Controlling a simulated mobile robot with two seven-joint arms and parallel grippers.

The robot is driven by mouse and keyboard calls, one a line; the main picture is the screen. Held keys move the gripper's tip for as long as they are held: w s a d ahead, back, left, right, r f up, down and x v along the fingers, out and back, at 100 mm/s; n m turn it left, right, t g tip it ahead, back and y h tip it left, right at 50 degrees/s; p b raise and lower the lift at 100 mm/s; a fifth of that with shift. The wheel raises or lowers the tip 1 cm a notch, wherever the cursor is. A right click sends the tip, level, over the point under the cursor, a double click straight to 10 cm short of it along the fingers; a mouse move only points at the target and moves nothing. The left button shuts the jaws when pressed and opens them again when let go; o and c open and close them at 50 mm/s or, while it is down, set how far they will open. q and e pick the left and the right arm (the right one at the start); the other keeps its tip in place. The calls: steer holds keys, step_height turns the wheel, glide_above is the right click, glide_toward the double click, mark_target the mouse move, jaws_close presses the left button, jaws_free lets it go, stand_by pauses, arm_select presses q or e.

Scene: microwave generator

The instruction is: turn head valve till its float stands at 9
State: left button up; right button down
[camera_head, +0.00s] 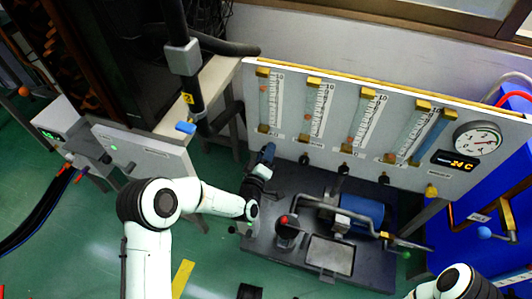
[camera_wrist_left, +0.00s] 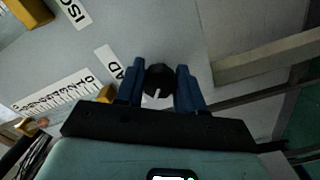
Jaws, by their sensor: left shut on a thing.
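My left gripper (camera_head: 267,153) is at the lower left of the grey flowmeter panel, over the valve place under the leftmost tube. In the left wrist view its two blue fingers (camera_wrist_left: 160,87) are shut on a black knob with a white pointer mark, the head valve (camera_wrist_left: 158,78). A label beside it shows only "AD". The head flowmeter tube (camera_head: 263,100) is the leftmost; its small reddish float (camera_head: 264,89) shows in the upper half, but its exact reading is too small to tell. The float also shows in the left wrist view (camera_wrist_left: 42,123). My right gripper is out of view.
Three other black knobs (camera_head: 344,169) sit along the panel's lower edge, under more tubes with floats. A round gauge (camera_head: 478,139) and a "24 C" display (camera_head: 455,161) are at the right. A dark skid with a blue motor (camera_head: 361,211) and pipes stands below.

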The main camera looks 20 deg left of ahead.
arm_select(q)
steer(key=shift+s+d+f, duration=0.15)
steer(key=shift+d+f, duration=0.1)
steer(key=shift+d, duration=0.1)
steer(key=o, duration=1)
steer(key=shift+a+r, duration=0.1)
steer(key=shift+r, duration=0.05)
steer(key=shift+a, duration=0.1)
steer(key=s+p, duration=0.2)
steer(key=s, duration=1.1)
steer(key=shift+s+a, duration=0.15)
steer(key=shift+a, duration=0.05)
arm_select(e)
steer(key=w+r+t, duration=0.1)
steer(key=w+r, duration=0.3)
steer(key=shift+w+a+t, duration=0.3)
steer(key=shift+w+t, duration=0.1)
arm_select(q)
steer(key=shift+p, duration=0.3)
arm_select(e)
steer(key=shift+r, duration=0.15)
